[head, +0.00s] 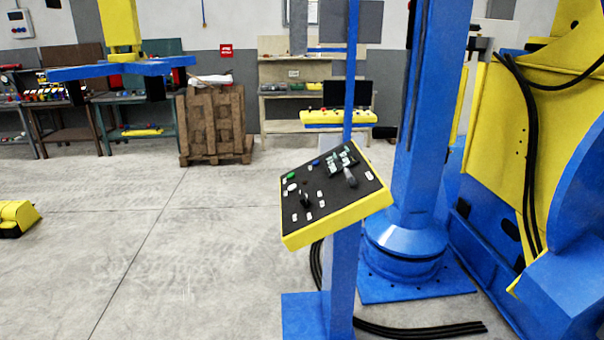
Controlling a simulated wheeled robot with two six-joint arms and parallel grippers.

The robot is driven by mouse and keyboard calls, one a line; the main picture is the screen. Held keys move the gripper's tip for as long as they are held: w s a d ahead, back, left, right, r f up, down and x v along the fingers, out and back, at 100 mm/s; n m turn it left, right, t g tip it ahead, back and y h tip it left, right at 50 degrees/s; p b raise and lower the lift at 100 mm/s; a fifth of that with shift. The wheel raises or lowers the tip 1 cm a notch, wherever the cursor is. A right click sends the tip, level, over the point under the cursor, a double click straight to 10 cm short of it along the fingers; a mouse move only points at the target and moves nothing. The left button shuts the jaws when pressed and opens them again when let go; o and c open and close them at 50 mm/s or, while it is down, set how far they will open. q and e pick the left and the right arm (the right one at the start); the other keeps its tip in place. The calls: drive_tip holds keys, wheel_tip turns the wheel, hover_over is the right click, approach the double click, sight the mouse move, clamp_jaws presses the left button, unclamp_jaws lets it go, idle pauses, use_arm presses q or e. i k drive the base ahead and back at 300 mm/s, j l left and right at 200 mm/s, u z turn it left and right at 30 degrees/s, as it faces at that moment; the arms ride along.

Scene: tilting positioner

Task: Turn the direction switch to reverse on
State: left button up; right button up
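A tilted control panel (330,222) with a black face and yellow edges stands on a blue post (341,285) in the middle of the head view. Neither of my grippers is in view.
A blue column (420,130) and a large yellow and blue machine (490,190) stand right of the panel. Black cables (420,330) lie on the floor by its post. A wooden crate stack (212,125) and workbenches are at the back.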

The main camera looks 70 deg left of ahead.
sight(351, 180)
drive_tip(key=u, duration=2.15)
